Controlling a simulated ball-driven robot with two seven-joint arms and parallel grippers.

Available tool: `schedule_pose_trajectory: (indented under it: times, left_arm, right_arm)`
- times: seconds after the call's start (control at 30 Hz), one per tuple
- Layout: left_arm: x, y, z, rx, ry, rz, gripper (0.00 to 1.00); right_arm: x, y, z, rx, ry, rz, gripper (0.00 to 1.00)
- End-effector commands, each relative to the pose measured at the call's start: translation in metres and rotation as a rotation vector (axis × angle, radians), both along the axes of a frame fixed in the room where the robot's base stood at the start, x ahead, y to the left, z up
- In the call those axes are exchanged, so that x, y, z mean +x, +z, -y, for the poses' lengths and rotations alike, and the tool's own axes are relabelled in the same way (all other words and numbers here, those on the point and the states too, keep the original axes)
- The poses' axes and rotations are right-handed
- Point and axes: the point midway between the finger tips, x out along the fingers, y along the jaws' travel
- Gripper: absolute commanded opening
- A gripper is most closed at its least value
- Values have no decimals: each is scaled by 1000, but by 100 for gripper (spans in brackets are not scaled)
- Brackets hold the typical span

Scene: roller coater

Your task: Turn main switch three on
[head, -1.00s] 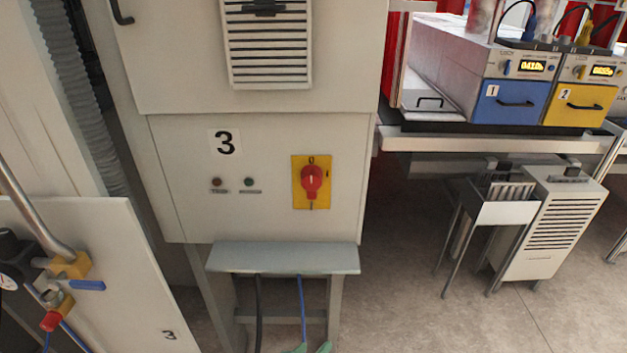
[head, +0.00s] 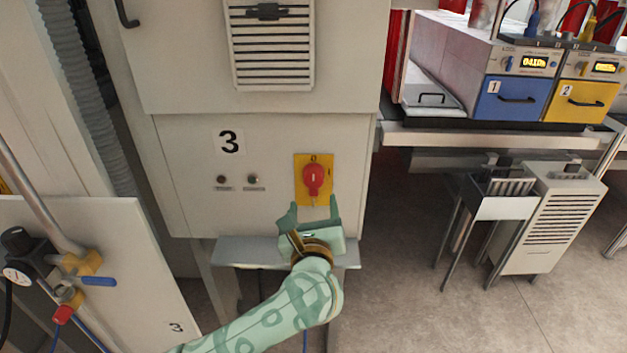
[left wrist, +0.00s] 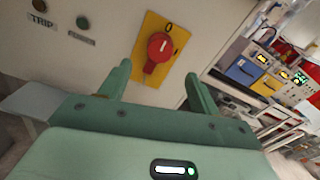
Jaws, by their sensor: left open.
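Main switch three is a red rotary knob (head: 314,179) on a yellow plate (head: 301,196), on the grey cabinet (head: 190,150) marked with a black 3. The knob stands upright, its pointer towards the 0 at the top. In the left wrist view the knob (left wrist: 158,50) shows beyond and between the fingertips. My left gripper (head: 311,208) is open and empty, just below and in front of the knob, its fingers apart on either side and apparently not touching it. My right gripper is not in view.
Two small indicator lamps (head: 237,180) sit left of the switch. A grey shelf (head: 232,252) juts out below it. A panel with a gauge and blue-handled valve (head: 98,281) stands at left.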

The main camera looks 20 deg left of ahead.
Motion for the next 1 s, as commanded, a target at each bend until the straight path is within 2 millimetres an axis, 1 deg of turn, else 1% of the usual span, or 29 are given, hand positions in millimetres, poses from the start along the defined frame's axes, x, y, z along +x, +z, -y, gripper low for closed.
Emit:
schedule_pose_trajectory:
  times: [0.03,0.2,0.3,0.4,0.53,0.8,0.83,0.87,0.9,0.97,1.0]
  left_arm:
    - [13,2,-5,4,3,2,63]
    - [52,1,-15,6,2,2,63]
    - [69,0,-21,5,2,1,63]
    - [81,0,-24,4,0,1,63]
    - [89,0,-26,3,0,-1,63]
    - [91,0,-26,2,0,-1,63]
    - [91,0,-26,3,0,-1,57]
    - [90,0,-26,3,0,-1,49]
    - [90,0,-26,3,0,-1,38]
    - [90,0,-26,3,0,-1,21]
    - [90,0,-26,3,0,-1,18]
  right_arm:
    - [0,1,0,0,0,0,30]
    - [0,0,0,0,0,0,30]
    - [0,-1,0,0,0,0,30]
    - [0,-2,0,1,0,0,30]
    - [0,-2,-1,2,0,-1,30]
    - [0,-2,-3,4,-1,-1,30]
    - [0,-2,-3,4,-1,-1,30]
    - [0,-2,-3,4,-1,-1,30]
    - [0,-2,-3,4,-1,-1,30]
    - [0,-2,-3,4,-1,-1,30]
    - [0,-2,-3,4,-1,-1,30]
